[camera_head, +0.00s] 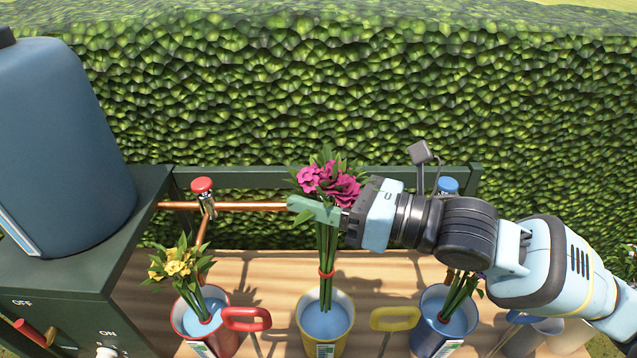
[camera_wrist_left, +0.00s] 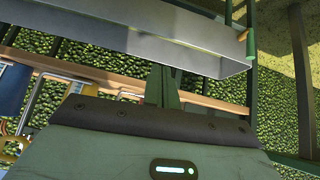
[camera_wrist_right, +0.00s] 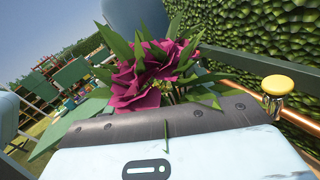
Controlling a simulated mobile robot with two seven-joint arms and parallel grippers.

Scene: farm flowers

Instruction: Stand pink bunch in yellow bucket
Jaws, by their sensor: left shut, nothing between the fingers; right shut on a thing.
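The pink bunch (camera_head: 328,184) is upright, with magenta flowers, green leaves and a red band around its long stems. Its stem ends show inside the outline of the yellow bucket (camera_head: 347,328), over the blue water; I cannot tell how deep they reach. My right gripper (camera_head: 318,210) is shut on the bunch just below the flowers. In the right wrist view the flowers (camera_wrist_right: 150,78) and leaves hide the fingertips. My left gripper (camera_wrist_left: 163,88) is shut and empty, under a grey-green beam in the left wrist view, and is outside the head view.
A red bucket (camera_head: 182,322) with yellow flowers stands left, a blue bucket (camera_head: 425,335) with a bunch right. A copper pipe (camera_head: 250,207) with red (camera_head: 202,185) and blue (camera_head: 447,186) knobs runs behind. A yellow knob (camera_wrist_right: 277,85) shows in the right wrist view.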

